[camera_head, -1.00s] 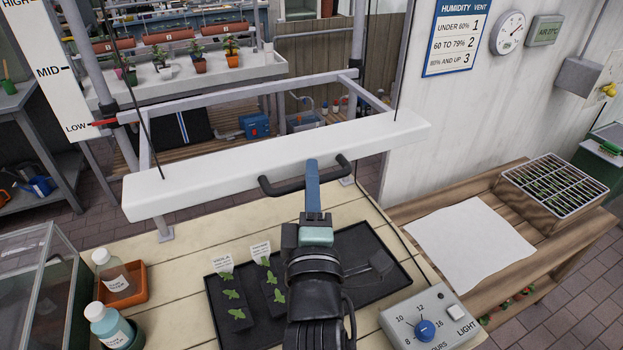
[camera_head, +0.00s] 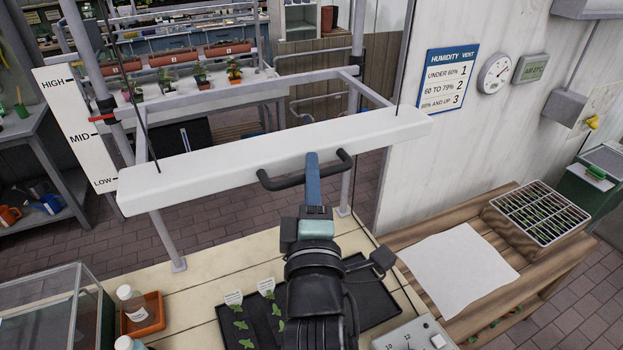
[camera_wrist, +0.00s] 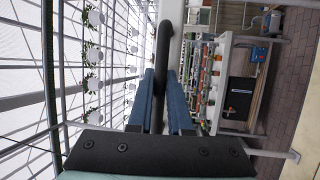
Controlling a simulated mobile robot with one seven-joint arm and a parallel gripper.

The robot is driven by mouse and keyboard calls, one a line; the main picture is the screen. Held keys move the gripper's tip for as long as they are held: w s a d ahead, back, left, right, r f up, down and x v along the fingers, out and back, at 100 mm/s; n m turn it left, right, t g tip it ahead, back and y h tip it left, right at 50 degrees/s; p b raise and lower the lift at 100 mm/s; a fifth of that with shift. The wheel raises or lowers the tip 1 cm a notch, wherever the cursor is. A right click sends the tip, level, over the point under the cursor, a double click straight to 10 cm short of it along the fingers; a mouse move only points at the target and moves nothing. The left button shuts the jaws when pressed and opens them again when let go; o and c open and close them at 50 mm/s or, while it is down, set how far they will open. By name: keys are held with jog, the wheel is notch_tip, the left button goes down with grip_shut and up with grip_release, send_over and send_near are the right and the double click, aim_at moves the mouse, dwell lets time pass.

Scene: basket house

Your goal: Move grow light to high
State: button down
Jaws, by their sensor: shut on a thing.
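The grow light is a long white bar (camera_head: 220,166) on a grey frame, hung across the middle of the head view by thin cables. My gripper (camera_head: 312,168) is shut on its dark handle (camera_head: 275,184). In the wrist view the blue fingers of my gripper (camera_wrist: 164,88) sit on either side of the handle (camera_wrist: 164,50). The height scale (camera_head: 75,125) at the left reads HIGH, MID and LOW from top to bottom. The red pointer (camera_head: 101,118) lies between MID and HIGH, nearer MID.
Below the light, the bench (camera_head: 200,278) holds a black tray (camera_head: 375,308) with seedlings, bottles in an orange tray (camera_head: 152,326) and a light dial box (camera_head: 408,338). A glass case (camera_head: 50,300) stands at left. A wall is at right. Space above the light looks clear.

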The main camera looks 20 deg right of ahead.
notch_tip(320, 180, up, 9)
jog(key=p, duration=0.5)
jog(key=shift+p, duration=0.3)
jog(key=shift+r, duration=0.25)
jog(key=c, duration=1.1)
grip_release()
jog(key=shift+f, duration=0.15)
jog(key=shift+f, duration=0.1)
jog(key=shift+s+a+f, duration=0.1)
jog(key=shift+s, duration=0.15)
jog(key=shift+b+v, duration=1.45)
jog(key=shift+v, duration=4.7)
